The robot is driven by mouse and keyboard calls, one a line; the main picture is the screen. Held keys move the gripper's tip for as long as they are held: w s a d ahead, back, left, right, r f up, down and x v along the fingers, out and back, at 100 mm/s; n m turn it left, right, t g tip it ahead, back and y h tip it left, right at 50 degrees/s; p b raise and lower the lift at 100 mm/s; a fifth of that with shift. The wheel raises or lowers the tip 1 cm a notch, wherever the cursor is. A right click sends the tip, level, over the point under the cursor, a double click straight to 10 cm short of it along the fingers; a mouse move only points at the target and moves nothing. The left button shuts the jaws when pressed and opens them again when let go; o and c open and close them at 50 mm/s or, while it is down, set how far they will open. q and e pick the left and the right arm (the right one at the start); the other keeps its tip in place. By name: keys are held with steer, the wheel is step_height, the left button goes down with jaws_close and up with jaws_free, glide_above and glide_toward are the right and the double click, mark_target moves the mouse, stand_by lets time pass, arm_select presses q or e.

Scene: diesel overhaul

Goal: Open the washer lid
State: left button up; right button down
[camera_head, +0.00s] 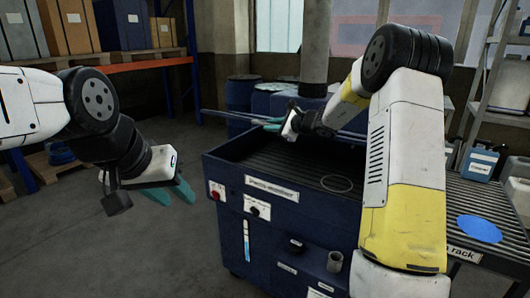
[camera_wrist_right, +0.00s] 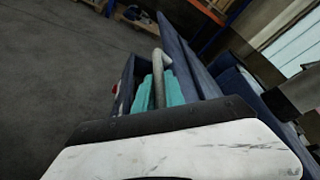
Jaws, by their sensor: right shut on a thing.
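The parts washer (camera_head: 226,170) is a dark blue cabinet in the middle of the head view. Its tub is uncovered at the front, showing dark slats inside. The washer lid (camera_head: 225,115) shows nearly edge-on as a thin long strip above the tub's back; it is a blue panel in the right wrist view (camera_wrist_right: 192,55). My right gripper (camera_head: 272,124) is at the lid, its teal fingers shut around the grey curved lid handle (camera_wrist_right: 159,75). My left gripper (camera_head: 177,194) hangs left of the washer, empty, with its teal fingers apart.
Blue drums (camera_head: 241,95) and an orange-beamed shelf (camera_head: 130,62) stand behind. Floor is clear at left.

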steer(key=w+d+r, duration=0.2)
steer(key=w+r, duration=0.1)
steer(key=r, duration=0.5)
steer(key=w+d+r, duration=0.3)
steer(key=w+r, duration=0.1)
steer(key=r, duration=0.5)
steer(key=shift+d, duration=0.15)
arm_select(q)
steer(key=shift+c, duration=0.5)
